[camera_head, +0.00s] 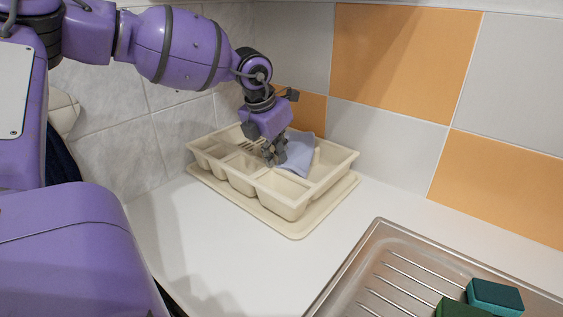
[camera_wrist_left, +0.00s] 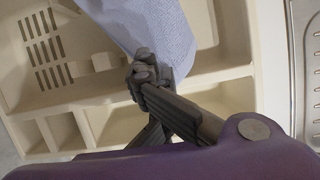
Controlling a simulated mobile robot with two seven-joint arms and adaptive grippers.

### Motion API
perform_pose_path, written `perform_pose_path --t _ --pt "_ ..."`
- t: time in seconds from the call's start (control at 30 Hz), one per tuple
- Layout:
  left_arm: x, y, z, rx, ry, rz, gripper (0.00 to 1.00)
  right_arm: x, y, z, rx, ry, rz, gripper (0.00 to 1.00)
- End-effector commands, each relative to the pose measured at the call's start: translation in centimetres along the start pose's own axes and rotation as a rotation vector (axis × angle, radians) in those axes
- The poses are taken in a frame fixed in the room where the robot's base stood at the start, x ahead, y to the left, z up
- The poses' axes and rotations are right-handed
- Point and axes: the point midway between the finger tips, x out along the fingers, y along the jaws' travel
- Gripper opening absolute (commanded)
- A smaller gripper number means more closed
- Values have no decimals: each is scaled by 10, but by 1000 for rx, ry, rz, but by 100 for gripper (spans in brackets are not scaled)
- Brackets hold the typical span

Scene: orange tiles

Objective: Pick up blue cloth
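The blue cloth (camera_head: 298,153) hangs in the cream dish rack (camera_head: 287,208), at its back right part. My left gripper (camera_head: 273,152) points down into the rack at the cloth's left edge. The exact pinch point is partly hidden by the fingers. My right gripper is not in view.
The rack has several compartments and raised walls close around the gripper, and stands on a cream tray (camera_head: 297,234). Tiled walls stand behind and left. A metal sink drainer (camera_head: 372,257) with a teal sponge (camera_head: 495,297) and a green sponge (camera_head: 460,309) is at front right. White counter (camera_head: 215,255) is clear in front.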

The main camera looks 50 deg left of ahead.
Motion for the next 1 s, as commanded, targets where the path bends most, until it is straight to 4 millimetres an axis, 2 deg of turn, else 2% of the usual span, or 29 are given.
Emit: perform_pose_path --t 0.17,0.5,0.7,1.0 --pt "-14 0 6 1 -5 1 0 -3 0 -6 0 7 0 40" --pt "-79 0 30 0 -6 1 0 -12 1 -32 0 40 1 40" --pt "-108 0 40 0 -3 0 0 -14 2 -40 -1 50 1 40" --pt "-114 0 42 0 -1 -1 0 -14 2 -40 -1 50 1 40"
